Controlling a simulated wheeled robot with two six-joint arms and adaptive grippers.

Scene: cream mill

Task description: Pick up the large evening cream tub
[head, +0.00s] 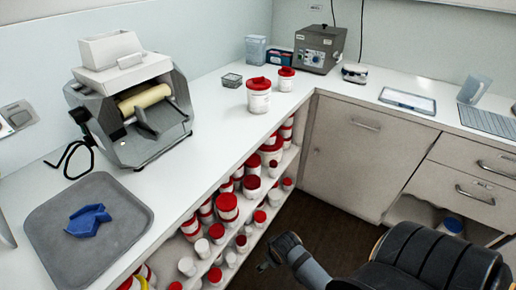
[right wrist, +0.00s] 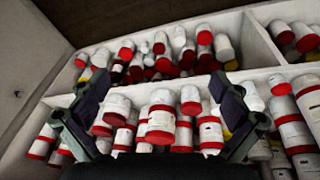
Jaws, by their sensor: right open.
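Two white tubs with red lids stand upright on the counter in the head view: a larger one (head: 259,100) and a smaller one (head: 286,84) just behind it to the right. Their labels are too small to read, so I cannot tell which is the evening cream. My right gripper (head: 266,266) is low in front of the shelves, below the counter and well away from both tubs. In the right wrist view my right gripper (right wrist: 160,112) is open and empty, its fingers spread before shelved tubs. My left gripper is not in view.
Open shelves under the counter hold many red-lidded tubs (head: 227,207). A roller mill (head: 140,105) and a grey tray (head: 125,215) with a blue cloth-like item (head: 88,220) occupy the left counter. A grey device (head: 318,50) stands in the corner.

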